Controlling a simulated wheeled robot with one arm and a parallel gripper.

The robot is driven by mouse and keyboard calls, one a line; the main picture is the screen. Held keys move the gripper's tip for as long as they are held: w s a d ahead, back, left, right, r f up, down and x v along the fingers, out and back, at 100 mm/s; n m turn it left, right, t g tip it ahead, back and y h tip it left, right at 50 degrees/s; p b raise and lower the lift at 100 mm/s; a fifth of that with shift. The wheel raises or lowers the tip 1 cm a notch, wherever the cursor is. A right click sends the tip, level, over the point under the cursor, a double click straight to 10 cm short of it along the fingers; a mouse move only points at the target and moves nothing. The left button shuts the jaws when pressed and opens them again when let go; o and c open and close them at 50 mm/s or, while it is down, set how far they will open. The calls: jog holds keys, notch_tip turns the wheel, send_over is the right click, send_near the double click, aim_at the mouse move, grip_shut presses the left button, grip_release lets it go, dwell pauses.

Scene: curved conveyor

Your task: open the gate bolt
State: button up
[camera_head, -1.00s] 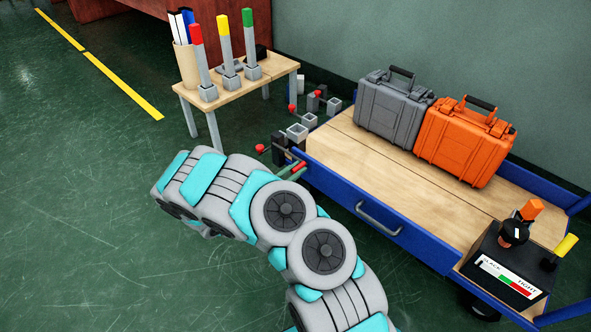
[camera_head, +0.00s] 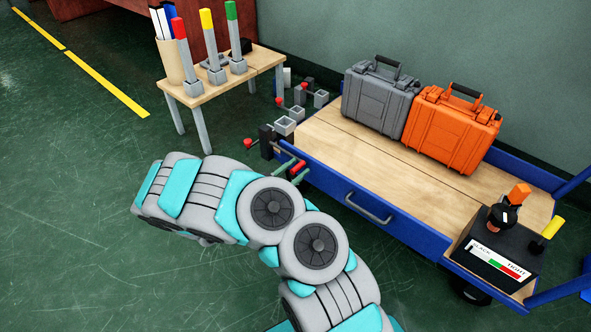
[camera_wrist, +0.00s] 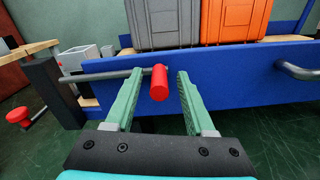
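The gate bolt is a thin grey rod (camera_wrist: 108,75) with a red grip (camera_wrist: 160,83), in the wrist view. It runs left along the blue side of the cart to a dark post (camera_wrist: 50,92). My gripper (camera_wrist: 159,78) is open, with one green finger on each side of the red grip and gaps showing between. In the head view the red grip (camera_head: 299,167) shows small at the cart's left front corner, by the green fingers. My arm hides part of the floor below it.
The blue cart (camera_head: 352,193) bears a grey case (camera_head: 380,98), an orange case (camera_head: 452,130) and a black tension box (camera_head: 497,250). A small table (camera_head: 215,92) stands at the back left. Another red knob (camera_wrist: 19,115) is left of the post. The left floor is clear.

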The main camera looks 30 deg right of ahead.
jog(key=shift+a, duration=0.1)
jog(key=p+v, duration=0.1)
jog(key=v, duration=0.6)
jog(key=shift+a, duration=0.3)
jog(key=shift+s, duration=0.1)
